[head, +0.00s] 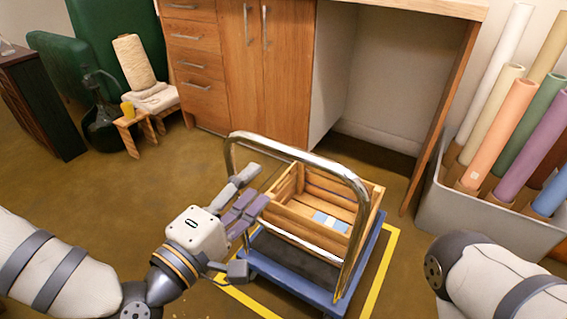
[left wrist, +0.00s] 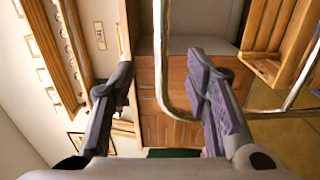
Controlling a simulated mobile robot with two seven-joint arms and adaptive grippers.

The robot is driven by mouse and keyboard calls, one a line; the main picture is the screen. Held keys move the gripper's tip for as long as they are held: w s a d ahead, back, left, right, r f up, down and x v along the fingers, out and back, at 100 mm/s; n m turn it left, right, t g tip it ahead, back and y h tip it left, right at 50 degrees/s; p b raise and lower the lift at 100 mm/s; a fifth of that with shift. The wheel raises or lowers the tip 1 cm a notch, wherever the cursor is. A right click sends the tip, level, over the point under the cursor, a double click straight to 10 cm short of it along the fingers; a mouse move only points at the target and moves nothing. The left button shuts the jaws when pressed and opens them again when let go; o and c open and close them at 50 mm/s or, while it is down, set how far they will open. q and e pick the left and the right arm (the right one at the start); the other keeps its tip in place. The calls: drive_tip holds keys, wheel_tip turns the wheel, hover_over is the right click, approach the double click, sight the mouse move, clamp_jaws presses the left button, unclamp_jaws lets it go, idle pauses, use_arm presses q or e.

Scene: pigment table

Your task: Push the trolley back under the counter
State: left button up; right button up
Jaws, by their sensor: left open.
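The trolley has a blue platform (head: 295,268) and a tall chrome push handle (head: 355,190). It carries a wooden crate (head: 298,222) and stands on the floor in front of the counter (head: 420,6). An open bay (head: 385,90) lies under the counter at the back. My left gripper (head: 256,187) is open beside the left part of the handle. In the left wrist view, the chrome handle (left wrist: 160,70) passes between the open fingers of my left gripper (left wrist: 160,78), nearer the right finger. I cannot tell whether they touch. My right gripper is out of view.
Yellow tape (head: 377,275) marks the floor around the trolley. A wooden cabinet (head: 265,70) borders the bay on the left; a wooden leg (head: 440,115) borders it on the right. A grey bin (head: 470,208) of coloured rolls stands at right. Floor before the bay is clear.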

sight(286, 155)
use_arm(q)
drive_tip(key=b+x, duration=0.1)
drive_tip(key=x, duration=0.5)
drive_tip(key=b+x, duration=0.2)
drive_tip(key=x, duration=0.4)
drive_tip(key=shift+d+f, duration=0.1)
drive_tip(key=shift+f, duration=0.1)
drive_tip(key=shift+w+d+r, duration=0.1)
drive_tip(key=shift+r, duration=0.05)
